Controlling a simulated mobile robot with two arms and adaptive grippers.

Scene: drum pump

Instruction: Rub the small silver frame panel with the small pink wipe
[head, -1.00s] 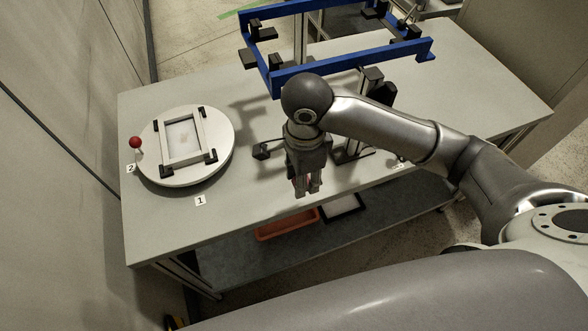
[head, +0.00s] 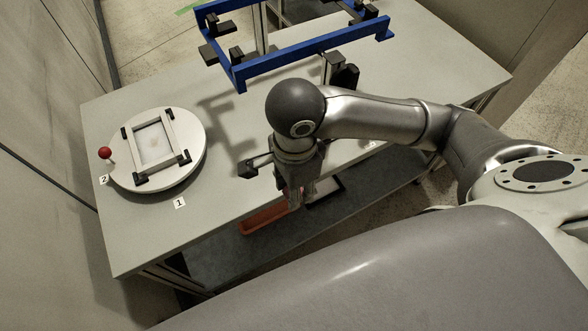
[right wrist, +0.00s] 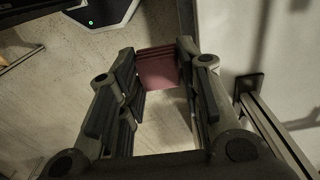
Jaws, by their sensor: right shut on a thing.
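The small silver frame panel (head: 169,128) lies on a round white turntable (head: 190,172) at the left of the table, with black clamps at its corners. A pale mark shows on the sheet inside the frame. My right gripper (head: 296,203) hangs, pointing down, at the front edge of the table, to the right of the turntable and apart from it. In the right wrist view its fingers (right wrist: 158,85) are shut on the small pink wipe (right wrist: 158,70), which looks folded. In the head view the wipe is mostly hidden by the fingers. My left gripper is out of view.
A blue frame (head: 310,47) with black blocks stands at the back of the table. A red ball knob (head: 105,153) stands beside the turntable. An orange tray (head: 262,220) sits on the lower shelf. The tabletop (head: 225,185) between turntable and gripper is mostly clear.

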